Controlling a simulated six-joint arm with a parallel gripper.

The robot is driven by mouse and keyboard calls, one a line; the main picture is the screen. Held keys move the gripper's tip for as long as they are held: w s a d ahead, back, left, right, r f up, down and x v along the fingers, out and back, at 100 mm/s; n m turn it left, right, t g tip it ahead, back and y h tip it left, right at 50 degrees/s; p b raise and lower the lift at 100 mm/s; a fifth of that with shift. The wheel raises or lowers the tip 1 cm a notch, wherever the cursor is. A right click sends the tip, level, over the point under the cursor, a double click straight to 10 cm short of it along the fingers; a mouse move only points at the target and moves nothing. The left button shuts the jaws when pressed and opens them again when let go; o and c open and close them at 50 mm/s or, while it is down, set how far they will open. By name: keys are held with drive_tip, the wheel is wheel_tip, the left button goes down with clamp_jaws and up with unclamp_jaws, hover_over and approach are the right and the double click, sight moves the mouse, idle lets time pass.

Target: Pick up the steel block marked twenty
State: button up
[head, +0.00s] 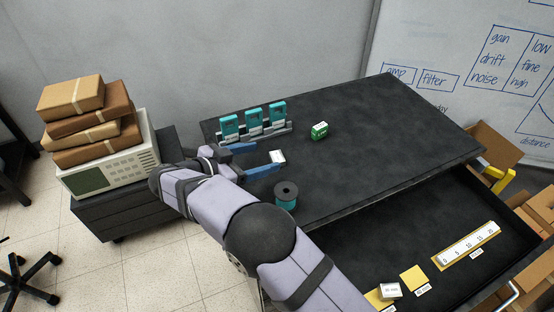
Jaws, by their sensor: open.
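A small pale block (278,156) lies on the dark tabletop (390,150), left of the middle. Any marking on it is too small to read. My gripper (266,157) is open, with its two blue fingers apart and pointing right. The block shows at the fingertips, between their lines; I cannot tell whether it is touched or how high the fingers are. A second pale block (390,290) sits in the open drawer by a yellow square, its marking unreadable.
A rack (256,130) of teal modules stands behind my gripper. A green box (319,131) stands to the right. A teal spool (286,195) stands in front. The open drawer (440,225) holds a numbered scale strip (467,246) and a yellow square (413,279). The tabletop's right side is clear.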

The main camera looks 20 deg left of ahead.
sight(277, 156)
drive_tip(key=shift+f, duration=0.75)
drive_tip(key=shift+p+x, duration=0.95)
drive_tip(key=shift+x, duration=1.05)
drive_tip(key=shift+w+d+f, duration=0.2)
drive_tip(key=shift+w+d, duration=0.05)
drive_tip(key=shift+w, duration=0.2)
drive_tip(key=shift+c, duration=0.2)
drive_tip(key=c, duration=1.1)
